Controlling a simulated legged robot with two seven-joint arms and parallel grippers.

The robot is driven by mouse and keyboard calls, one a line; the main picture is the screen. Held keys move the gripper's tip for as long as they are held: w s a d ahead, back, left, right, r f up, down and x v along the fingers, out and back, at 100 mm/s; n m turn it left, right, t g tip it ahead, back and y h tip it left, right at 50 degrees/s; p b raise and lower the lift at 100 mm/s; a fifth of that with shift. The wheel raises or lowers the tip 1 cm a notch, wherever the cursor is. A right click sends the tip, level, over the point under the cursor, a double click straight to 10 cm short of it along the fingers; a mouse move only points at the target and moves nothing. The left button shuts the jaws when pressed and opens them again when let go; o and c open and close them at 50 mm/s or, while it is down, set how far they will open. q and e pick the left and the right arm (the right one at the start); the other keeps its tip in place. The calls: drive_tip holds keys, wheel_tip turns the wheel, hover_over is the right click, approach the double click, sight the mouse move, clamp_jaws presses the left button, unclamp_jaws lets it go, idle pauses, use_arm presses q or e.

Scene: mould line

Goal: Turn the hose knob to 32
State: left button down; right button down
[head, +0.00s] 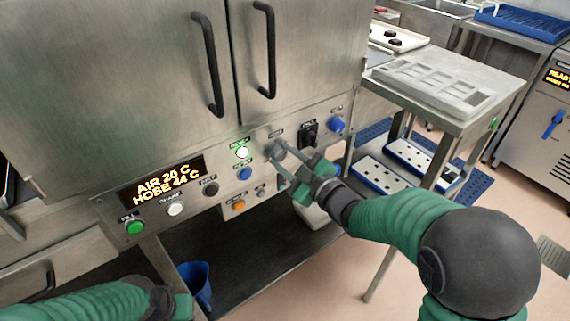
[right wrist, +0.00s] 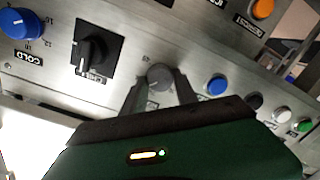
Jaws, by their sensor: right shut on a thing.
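The control panel's display (head: 163,181) reads AIR 20 C and HOSE 44 C. A round grey knob (head: 276,150) sits on the panel right of the lit green-white button; I take it as the hose knob, though its label is unreadable. My right gripper (head: 281,160) is shut on this knob. In the right wrist view the knob (right wrist: 160,76) is between the two fingertips, its scale mostly hidden. My left arm is at the bottom left; only part of the left gripper (head: 182,306) shows, its fingers out of frame.
A black selector switch (head: 309,133) and a blue knob (head: 337,124) are right of the grey knob. Several coloured buttons, including a blue one (head: 245,174), are to its left. Two door handles are above. A steel table (head: 450,115) with a grey mould tray stands at right.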

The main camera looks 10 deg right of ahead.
drive_tip(key=n+b, duration=0.2)
drive_tip(key=f+n+b, duration=0.1)
drive_tip(key=n+b, duration=0.2)
drive_tip(key=shift+a, duration=0.1)
drive_tip(key=shift+s+r+n+h+b, duration=0.1)
drive_tip(key=shift+n+h+b, duration=0.2)
drive_tip(key=shift+n+b, duration=1.1)
drive_tip(key=c, duration=1.3)
unclamp_jaws()
drive_tip(key=o, duration=0.4)
drive_tip(key=shift+r, duration=0.15)
drive_tip(key=shift+c, duration=0.2)
drive_tip(key=shift+r, duration=0.1)
